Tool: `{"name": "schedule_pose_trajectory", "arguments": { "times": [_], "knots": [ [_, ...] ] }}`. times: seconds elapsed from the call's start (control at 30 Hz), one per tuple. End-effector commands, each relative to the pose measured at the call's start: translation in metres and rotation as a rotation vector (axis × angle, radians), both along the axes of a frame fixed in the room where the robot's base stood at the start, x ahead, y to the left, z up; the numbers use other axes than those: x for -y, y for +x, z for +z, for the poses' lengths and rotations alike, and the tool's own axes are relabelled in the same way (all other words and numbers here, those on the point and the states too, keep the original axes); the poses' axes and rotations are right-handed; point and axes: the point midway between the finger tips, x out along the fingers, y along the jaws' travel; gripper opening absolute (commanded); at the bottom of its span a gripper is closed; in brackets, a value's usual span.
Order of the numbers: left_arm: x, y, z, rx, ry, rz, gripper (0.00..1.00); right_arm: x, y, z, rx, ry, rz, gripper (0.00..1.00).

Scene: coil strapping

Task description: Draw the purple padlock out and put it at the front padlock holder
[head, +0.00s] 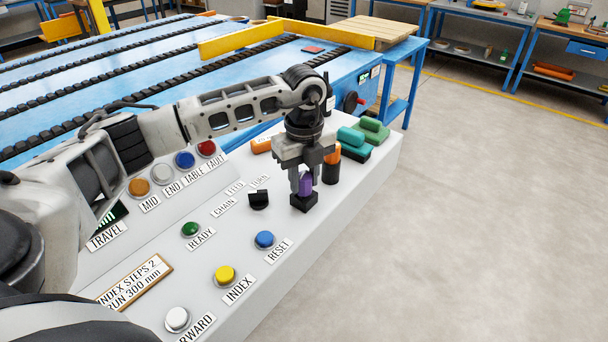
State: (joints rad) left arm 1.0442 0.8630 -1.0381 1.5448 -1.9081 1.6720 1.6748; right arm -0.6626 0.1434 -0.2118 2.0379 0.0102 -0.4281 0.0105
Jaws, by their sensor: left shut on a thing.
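My left gripper (304,187) points straight down over the right part of the grey console. It is shut on the purple padlock (305,186), which shows between its fingers. The padlock is upright at a small black square holder (304,203). I cannot tell whether it is seated in the holder or just above it. Just behind and right of it stands an orange-topped black cylinder (331,170). My right gripper is not in view.
The console (330,225) carries a black selector knob (259,200), a blue RESET button (264,239), a yellow INDEX button (225,274) and a green READY button (190,229). Teal (351,136) and green (373,131) pieces stand behind the gripper. Open floor lies right.

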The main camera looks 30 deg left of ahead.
Motion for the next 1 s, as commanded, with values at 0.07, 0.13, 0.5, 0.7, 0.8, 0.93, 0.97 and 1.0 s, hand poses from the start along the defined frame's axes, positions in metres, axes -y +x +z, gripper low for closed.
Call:
{"name": "schedule_pose_trajectory", "arguments": {
  "times": [0.07, 0.13, 0.5, 0.7, 0.8, 0.93, 0.97, 1.0],
  "knots": [
    [0.000, 0.000, -0.004, 0.000, 0.000, 0.000, 0.00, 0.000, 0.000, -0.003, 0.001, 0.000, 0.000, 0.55],
    [0.000, 0.000, -0.006, 0.000, 0.000, 0.000, 0.00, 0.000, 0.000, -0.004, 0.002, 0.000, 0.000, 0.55],
    [0.000, 0.000, -0.006, 0.000, 0.000, 0.000, 0.55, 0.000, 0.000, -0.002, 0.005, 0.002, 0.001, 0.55],
    [0.000, 0.000, -0.006, 0.000, 0.000, 0.000, 0.55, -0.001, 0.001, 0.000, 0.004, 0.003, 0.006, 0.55],
    [0.000, 0.001, 0.011, 0.004, -0.002, -0.001, 0.55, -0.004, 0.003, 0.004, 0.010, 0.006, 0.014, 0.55],
    [0.000, 0.001, 0.043, 0.006, -0.002, -0.002, 0.55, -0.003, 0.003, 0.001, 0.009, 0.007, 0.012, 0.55],
    [0.000, 0.001, 0.051, 0.006, -0.001, -0.002, 0.55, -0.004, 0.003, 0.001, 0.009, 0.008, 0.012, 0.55],
    [0.000, 0.001, 0.061, 0.006, -0.001, -0.001, 0.55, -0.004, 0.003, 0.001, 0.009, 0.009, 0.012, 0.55]
  ]
}}
